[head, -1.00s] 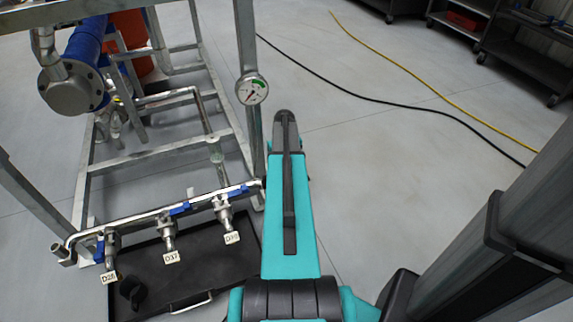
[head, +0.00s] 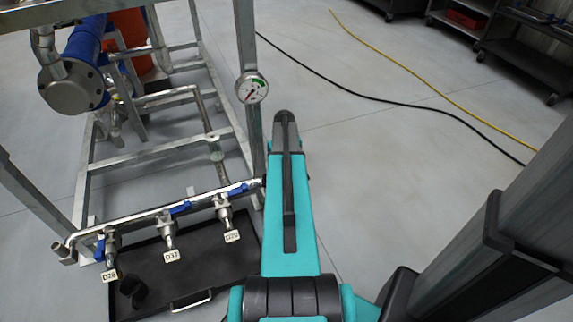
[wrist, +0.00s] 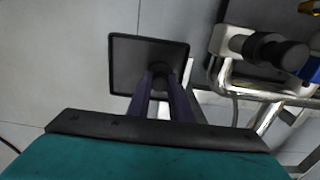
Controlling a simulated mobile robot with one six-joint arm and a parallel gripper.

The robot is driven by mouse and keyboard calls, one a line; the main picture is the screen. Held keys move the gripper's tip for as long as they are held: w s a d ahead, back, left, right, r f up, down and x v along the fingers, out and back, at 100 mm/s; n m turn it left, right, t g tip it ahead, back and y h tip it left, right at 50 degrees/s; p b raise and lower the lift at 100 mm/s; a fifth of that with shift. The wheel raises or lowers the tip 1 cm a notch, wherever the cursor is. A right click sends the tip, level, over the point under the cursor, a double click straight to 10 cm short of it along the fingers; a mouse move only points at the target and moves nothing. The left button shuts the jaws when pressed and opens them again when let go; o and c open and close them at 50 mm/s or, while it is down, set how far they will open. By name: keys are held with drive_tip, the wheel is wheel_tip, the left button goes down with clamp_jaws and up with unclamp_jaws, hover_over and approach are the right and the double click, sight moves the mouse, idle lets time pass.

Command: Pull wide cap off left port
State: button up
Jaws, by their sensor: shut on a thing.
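In the wrist view, my gripper (wrist: 160,80) has its two fingers closed around a dark stub at the middle of a square black plate, which looks like the wide cap (wrist: 125,62). The plate's broad face is turned toward the camera, and the floor shows around it. Whatever lies behind the plate is hidden, so I cannot tell whether it still touches a port. In the head view, my arm covers the gripper and the cap.
A steel pipe with tagged valves (head: 170,238) runs along the skid frame, above a black tray (head: 200,268). A pressure gauge (head: 251,88) is beside the upright post. In the wrist view, black cylindrical fittings (wrist: 285,52) are close on the right. Open floor (head: 390,160) lies right.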

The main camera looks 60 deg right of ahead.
idle(0.3)
drive_tip(key=o, duration=1)
drive_tip(key=shift+c, duration=0.2)
drive_tip(key=o, duration=0.5)
drive_tip(key=shift+r, duration=0.15)
drive_tip(key=shift+r+p, duration=2.85)
drive_tip(key=shift+r, duration=1.05)
